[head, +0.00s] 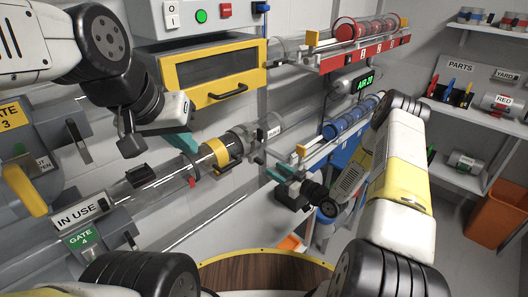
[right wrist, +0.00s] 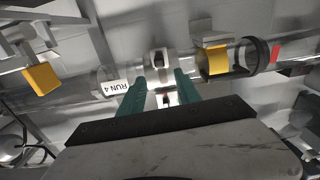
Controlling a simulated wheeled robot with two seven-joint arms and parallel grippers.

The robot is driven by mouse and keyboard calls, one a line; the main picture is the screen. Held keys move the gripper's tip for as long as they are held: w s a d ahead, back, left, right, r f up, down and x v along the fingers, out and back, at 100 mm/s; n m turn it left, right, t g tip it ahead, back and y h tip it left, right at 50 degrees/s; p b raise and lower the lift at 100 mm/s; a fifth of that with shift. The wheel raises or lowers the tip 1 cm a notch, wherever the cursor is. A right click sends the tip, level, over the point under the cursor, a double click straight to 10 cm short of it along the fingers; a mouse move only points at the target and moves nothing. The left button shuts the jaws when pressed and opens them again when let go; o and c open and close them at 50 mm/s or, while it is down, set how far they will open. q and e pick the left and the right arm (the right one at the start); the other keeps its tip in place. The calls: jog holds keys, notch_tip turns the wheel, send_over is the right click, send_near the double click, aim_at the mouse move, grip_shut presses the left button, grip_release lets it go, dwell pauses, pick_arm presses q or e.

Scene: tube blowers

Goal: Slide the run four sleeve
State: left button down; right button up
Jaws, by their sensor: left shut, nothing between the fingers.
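The run four tube (head: 160,170) is clear and slants up to the right from the gate 4 sign (head: 83,241). It carries a yellow band (head: 217,152) and a grey collar (head: 255,142); I cannot tell exactly where the sleeve's ends lie. In the right wrist view the RUN 4 label (right wrist: 115,87) lies left of a grey lug (right wrist: 160,62), with the yellow band (right wrist: 215,60) to its right. My right gripper (right wrist: 160,82) is open, fingers apart below the lug; contact is unclear. My left gripper (head: 185,142) is shut and empty, just above the tube.
An IN USE plate (head: 80,212) sits at the tube's lower end. A yellow-framed cabinet (head: 212,75) is above my left gripper. Racks with red canisters (head: 365,30) and blue canisters (head: 345,122) stand to the right. An orange bin (head: 495,205) is far right.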

aim_at(263, 162)
jog(key=x, duration=0.7)
jog(key=shift+w+a+f, duration=0.15)
jog(key=shift+w+a, duration=0.15)
jog(key=shift+w, duration=0.05)
grip_shut()
dwell(1.1)
